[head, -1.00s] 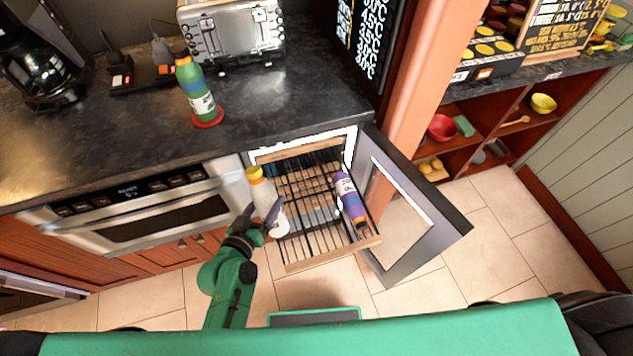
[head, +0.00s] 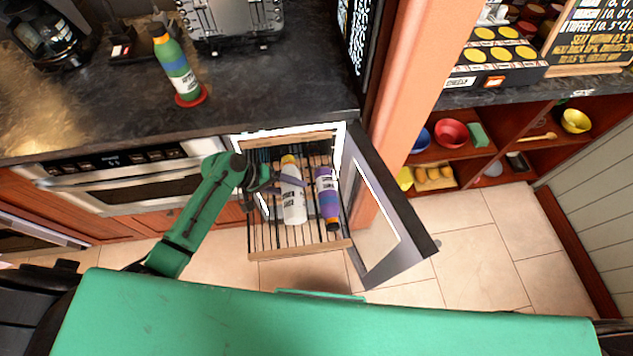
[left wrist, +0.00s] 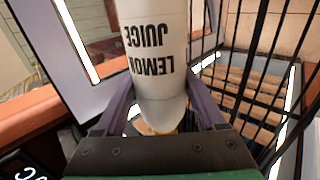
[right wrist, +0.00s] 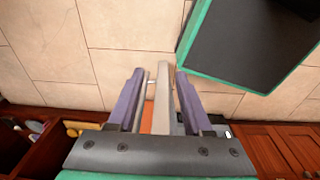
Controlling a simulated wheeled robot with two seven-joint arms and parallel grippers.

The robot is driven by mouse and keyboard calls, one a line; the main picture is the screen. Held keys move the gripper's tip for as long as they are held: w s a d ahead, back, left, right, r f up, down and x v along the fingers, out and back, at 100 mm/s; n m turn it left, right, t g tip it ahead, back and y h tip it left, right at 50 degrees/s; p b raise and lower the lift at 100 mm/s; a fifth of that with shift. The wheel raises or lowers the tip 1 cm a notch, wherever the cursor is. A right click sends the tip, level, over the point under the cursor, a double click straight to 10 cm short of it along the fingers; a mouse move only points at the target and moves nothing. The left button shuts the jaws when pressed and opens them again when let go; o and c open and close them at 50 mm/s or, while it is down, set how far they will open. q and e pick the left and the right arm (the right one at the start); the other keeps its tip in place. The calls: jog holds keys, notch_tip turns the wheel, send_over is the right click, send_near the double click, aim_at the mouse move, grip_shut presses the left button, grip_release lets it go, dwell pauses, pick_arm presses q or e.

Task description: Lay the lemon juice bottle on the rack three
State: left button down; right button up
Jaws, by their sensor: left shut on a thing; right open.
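The lemon juice bottle (head: 293,205), white with a yellow cap, is over the pulled-out wire rack (head: 270,241) with a wooden front bar. In the left wrist view its label reads LEMON JUICE (left wrist: 152,50). My left gripper (head: 275,184) is shut on the bottle from its left side. The bottle lies lengthwise along the wires, beside a purple bottle (head: 328,195) on the same rack; whether it touches the wires is hard to tell.
The open cabinet door (head: 392,225) stands to the right of the rack. A green bottle (head: 176,70) stands on a red coaster on the counter. The oven (head: 125,180) is at left. Shelves with bowls (head: 451,133) are at right.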

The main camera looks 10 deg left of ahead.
pick_arm(q)
jog(key=shift+w+d+f, duration=0.1)
jog(key=shift+w+d, duration=0.05)
jog(key=shift+d, duration=0.25)
jog(key=shift+f+b, duration=0.2)
jog(key=shift+b, duration=0.1)
jog(key=f+b, duration=0.1)
jog(key=a+f+b, duration=0.1)
jog(key=f+b, duration=0.3)
jog(key=b, duration=0.1)
jog(key=f+b, duration=0.1)
jog(key=f, duration=0.1)
jog(key=shift+d, duration=0.25)
jog(key=shift+f+b, duration=0.35)
jog(key=shift+b, duration=0.1)
jog(key=shift+s+a+f, duration=0.1)
jog(key=shift+s+f, duration=0.05)
jog(key=shift+s, duration=0.2)
jog(key=shift+s+f, duration=0.1)
jog(key=shift+s, duration=0.25)
grip_release()
jog(key=shift+f, duration=0.1)
jog(key=w+v, duration=0.1)
jog(key=v, duration=1.4)
jog(key=shift+r, duration=0.5)
pick_arm(e)
notch_tip(320, 180, down, 8)
jog(key=a, duration=0.1)
